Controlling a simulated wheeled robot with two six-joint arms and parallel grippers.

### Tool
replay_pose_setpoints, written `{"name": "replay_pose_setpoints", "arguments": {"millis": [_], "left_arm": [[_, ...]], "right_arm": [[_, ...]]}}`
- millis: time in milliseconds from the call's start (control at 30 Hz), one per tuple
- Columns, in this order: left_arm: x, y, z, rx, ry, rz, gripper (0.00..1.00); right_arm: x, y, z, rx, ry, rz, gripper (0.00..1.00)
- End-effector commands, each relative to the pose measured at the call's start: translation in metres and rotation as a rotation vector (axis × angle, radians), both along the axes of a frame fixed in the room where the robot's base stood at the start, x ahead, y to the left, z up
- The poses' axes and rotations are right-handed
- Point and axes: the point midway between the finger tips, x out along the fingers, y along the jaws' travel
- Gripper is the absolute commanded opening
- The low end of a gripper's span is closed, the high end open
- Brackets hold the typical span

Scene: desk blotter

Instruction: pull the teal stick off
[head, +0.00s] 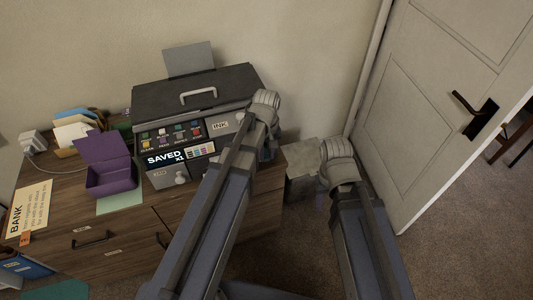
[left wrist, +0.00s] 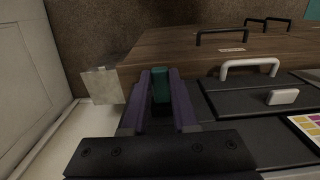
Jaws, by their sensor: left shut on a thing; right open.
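The teal stick (left wrist: 160,92) shows in the left wrist view as a short upright block between the two purple fingers of my left gripper (left wrist: 160,73). The fingers are shut on it. Its lower end is hidden, so I cannot tell whether it still touches the dark printer (head: 195,92). In the head view my left arm reaches to the printer's right side, and its forearm hides the stick and most of the gripper. My right arm stands to the right of the desk in the head view; its gripper does not show.
The printer stands on the wooden desk (head: 135,226). A purple open box (head: 111,185) and a BANK card (head: 29,209) lie to the left. A grey box (head: 301,158) stands right of the desk, near the white door (head: 420,110). Carpet is clear in front of the door.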

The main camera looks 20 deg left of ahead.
Motion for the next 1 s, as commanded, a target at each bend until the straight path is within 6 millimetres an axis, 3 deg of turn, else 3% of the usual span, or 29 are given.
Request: {"name": "replay_pose_setpoints", "arguments": {"millis": [467,1000], "left_arm": [[-0.001,-0.001,0.000,0.000,0.000,0.000,0.00],[-0.017,-0.011,0.000,0.000,0.000,0.000,0.00]], "right_arm": [[0.000,0.000,0.000,0.000,0.000,0.000,0.50],[0.000,0.000,0.000,0.000,0.000,0.000,0.50]]}}
